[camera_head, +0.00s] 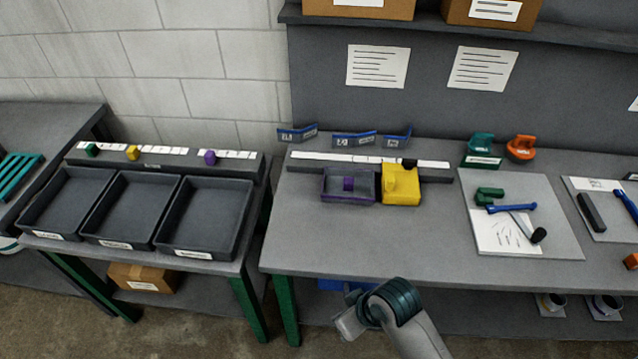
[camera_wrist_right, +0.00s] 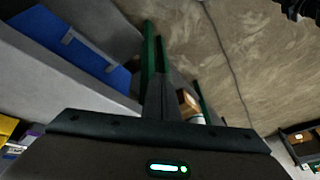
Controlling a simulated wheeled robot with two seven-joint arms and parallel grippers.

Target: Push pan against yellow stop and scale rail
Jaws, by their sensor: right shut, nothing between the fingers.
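The pan (camera_head: 335,190), dark grey with purple trim and a purple knob, lies on the grey bench. The yellow stop (camera_head: 402,190) is just to its right. The scale rail (camera_head: 300,164) with its white strip runs behind both. The pan is very close to stop and rail; I cannot tell whether it touches either. My right gripper (camera_head: 350,325) is shut and empty, in front of the bench's front edge and well short of the pan. In the right wrist view, the pan cannot be made out clearly; a bit of yellow (camera_wrist_right: 8,128) shows at the left edge. My left gripper is not in view.
Blue label holders (camera_head: 354,140) stand behind the rail. A board (camera_head: 560,220) with tools lies to the right, with green and orange items (camera_head: 520,148) behind it. Three dark trays (camera_head: 205,250) sit on the left table. The bench in front of the pan is clear.

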